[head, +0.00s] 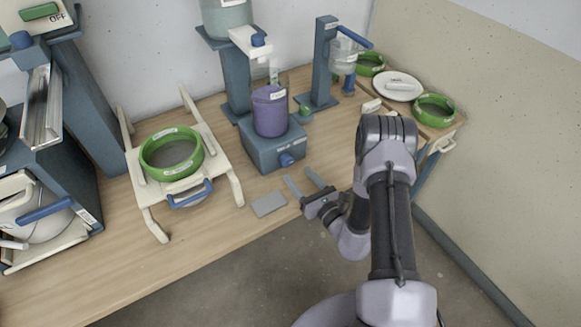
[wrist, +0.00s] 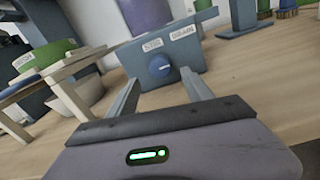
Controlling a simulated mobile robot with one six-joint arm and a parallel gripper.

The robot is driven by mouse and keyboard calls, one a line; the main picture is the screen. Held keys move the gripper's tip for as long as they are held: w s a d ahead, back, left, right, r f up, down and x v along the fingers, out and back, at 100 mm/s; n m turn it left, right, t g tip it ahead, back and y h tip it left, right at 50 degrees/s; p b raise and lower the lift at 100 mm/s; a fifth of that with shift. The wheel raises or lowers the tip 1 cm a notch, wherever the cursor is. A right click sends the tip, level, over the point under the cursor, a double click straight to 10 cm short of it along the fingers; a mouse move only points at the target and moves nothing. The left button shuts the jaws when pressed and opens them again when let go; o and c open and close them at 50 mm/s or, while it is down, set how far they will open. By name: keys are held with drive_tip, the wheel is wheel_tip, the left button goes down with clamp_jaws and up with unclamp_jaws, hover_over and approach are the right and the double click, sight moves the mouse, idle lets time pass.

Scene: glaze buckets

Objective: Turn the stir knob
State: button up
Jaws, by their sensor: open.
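The stir knob is a round blue knob (head: 286,160) low on the front of a blue-grey stirrer base (head: 262,150). It also shows in the wrist view, where the knob (wrist: 160,66) sits between and beyond my fingers, on the front face of the base (wrist: 200,58) with white labels above it. A purple bucket (head: 270,112) stands on the base. My gripper (head: 303,181) is open and empty, in front of the knob and apart from it. In the wrist view my gripper (wrist: 161,88) points at the base's front face.
A cream stand with a green-rimmed sieve (head: 172,154) is left of the base. A blue post stand (head: 324,65) and green rings (head: 434,109) are at the back right. Bare table (head: 215,235) lies in front.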

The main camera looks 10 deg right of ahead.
sight(289, 163)
drive_tip(key=x, duration=0.5)
drive_tip(key=shift+w+a+b, duration=0.1)
drive_tip(key=shift+w+b, duration=0.3)
clamp_jaws()
drive_tip(key=m, duration=0.3)
drive_tip(key=shift+p, duration=0.3)
unclamp_jaws()
drive_tip(key=shift+s, duration=0.1)
drive_tip(key=p+v, duration=0.3)
drive_tip(key=v, duration=1.4)
drive_tip(key=shift+s, duration=0.15)
